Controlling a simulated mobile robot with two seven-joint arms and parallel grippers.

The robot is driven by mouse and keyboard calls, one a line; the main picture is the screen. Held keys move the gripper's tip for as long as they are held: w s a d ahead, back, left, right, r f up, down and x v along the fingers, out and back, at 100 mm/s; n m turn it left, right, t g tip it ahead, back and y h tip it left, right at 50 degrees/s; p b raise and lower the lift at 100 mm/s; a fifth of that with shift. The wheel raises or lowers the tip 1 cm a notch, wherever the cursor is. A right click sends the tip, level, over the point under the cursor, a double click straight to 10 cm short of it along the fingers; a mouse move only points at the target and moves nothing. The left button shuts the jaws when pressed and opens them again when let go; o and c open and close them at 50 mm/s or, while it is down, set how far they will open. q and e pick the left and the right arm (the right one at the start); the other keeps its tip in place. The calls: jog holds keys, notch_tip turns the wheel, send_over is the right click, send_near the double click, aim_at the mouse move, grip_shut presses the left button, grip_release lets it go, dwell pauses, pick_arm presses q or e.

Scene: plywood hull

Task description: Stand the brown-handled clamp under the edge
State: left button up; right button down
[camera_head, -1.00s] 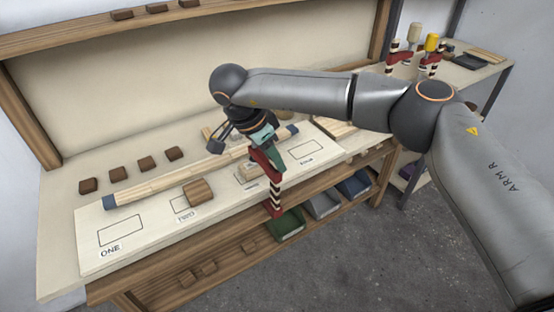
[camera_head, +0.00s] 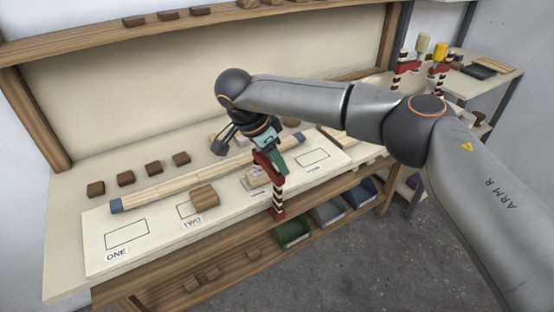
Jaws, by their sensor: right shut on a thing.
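My right gripper (camera_head: 264,140) is shut on a red clamp (camera_head: 268,167) with a dark-and-white striped bar. It holds the clamp upright at the front edge of the bench board (camera_head: 225,225). The red upper jaw is over the board near the third outlined spot, and the striped bar runs down in front of the edge. The red lower end (camera_head: 277,214) hangs below the board level. I cannot tell whether the jaws touch the board. The clamp's handle is not clearly visible. My left gripper is out of view.
A long wooden strip (camera_head: 165,188) lies along the board, with a brown block (camera_head: 204,195) in front of it. Green (camera_head: 292,231), grey and blue bins stand on the shelf below. Clamps with beige and yellow handles (camera_head: 440,52) stand on the side bench.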

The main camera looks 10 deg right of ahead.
jog(key=shift+r, duration=0.1)
jog(key=shift+c, duration=2.2)
grip_release()
